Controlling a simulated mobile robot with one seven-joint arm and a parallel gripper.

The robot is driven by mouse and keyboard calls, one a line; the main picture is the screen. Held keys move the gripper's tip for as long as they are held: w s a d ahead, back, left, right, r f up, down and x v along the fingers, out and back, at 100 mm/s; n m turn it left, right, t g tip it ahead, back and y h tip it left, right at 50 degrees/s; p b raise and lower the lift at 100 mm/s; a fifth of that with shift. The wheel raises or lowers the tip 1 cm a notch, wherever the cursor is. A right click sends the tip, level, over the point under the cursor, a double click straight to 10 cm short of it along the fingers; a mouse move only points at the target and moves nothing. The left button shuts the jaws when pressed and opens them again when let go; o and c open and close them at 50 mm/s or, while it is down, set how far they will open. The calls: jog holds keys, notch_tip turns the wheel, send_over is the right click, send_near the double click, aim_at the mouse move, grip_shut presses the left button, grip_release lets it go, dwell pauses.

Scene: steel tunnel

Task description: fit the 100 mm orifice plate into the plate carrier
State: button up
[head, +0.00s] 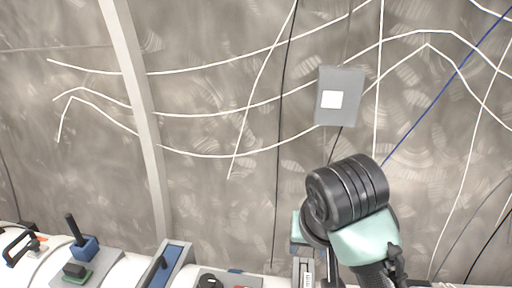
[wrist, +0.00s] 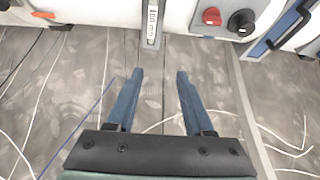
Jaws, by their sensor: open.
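A narrow grey metal strip (wrist: 152,20) with a white label, apparently reading 100 mm, sticks out over the bench's edge in the wrist view. A labelled grey strip (head: 304,270) also shows at the bottom of the head view. I cannot tell whether it belongs to the orifice plate or to the plate carrier; no round plate is clearly visible. My gripper (wrist: 160,72) is open and empty, its two blue fingers apart and short of the strip. In the head view my arm hides the fingers.
A white bench edge (wrist: 112,10) carries a red knob (wrist: 212,16), a black knob (wrist: 241,22) and a blue frame (wrist: 262,48). A blue block with a black lever (head: 84,246) stands at left. A grey box (head: 340,112) and cables are on the wall.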

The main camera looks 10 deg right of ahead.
jog(key=w+a+r+n+t+y, duration=0.25)
jog(key=a+r+t, duration=0.4)
jog(key=r, duration=0.45)
jog(key=w+a+r+n+t+y, duration=0.1)
jog(key=w+a+r+t, duration=0.2)
jog(key=a+r+t, duration=0.65)
jog(key=s+d+r+t+h, duration=0.2)
jog(key=s+r+t, duration=0.4)
jog(key=s+r, duration=0.9)
notch_tip(320, 180, up, 4)
jog(key=shift+d+f+m, duration=0.15)
jog(key=shift+f+m, duration=0.1)
jog(key=shift+m, duration=0.1)
jog(key=shift+h, duration=0.25)
notch_tip(320, 180, down, 12)
jog(key=b, duration=1.1)
jog(key=shift+r, duration=0.15)
